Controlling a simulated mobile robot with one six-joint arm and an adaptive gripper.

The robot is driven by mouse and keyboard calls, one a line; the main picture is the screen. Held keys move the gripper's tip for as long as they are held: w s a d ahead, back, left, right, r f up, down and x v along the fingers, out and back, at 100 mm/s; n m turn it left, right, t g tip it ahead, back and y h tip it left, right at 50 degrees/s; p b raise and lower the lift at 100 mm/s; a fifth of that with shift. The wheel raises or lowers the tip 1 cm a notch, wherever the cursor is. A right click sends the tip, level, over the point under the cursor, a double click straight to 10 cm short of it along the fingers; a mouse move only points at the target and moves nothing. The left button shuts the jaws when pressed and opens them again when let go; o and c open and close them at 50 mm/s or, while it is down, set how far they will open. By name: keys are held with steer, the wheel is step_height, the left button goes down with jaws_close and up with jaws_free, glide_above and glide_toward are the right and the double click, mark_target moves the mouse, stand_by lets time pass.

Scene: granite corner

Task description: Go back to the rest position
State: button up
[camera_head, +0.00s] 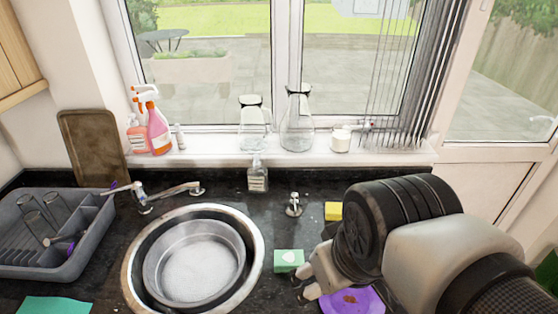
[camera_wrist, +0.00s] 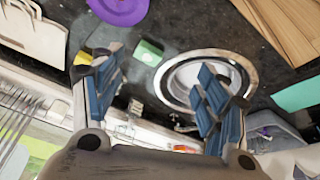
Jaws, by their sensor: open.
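My gripper (camera_wrist: 158,80) shows in the wrist view with its two blue-padded fingers spread wide apart and nothing between them. In the head view my arm comes in from the right, and my gripper is mostly hidden behind the wrist, over the counter (camera_head: 290,230) near a purple plate.
The sink (camera_head: 130,262) holds a round metal pan (camera_head: 195,268). The purple plate (camera_head: 365,300) lies partly under my arm. A yellow sponge (camera_head: 333,211), a soap bottle (camera_head: 258,178) and a tap (camera_head: 160,195) stand at the back. A grey dish rack (camera_head: 85,255) is at left.

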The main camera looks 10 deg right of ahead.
steer(key=s, duration=0.1)
steer(key=m, duration=0.1)
steer(key=s, duration=0.1)
steer(key=shift+s+f+m, duration=0.25)
steer(key=shift+s+m, duration=0.1)
steer(key=shift+m, duration=0.05)
steer(key=shift+f+b, duration=0.45)
stand_by(0.5)
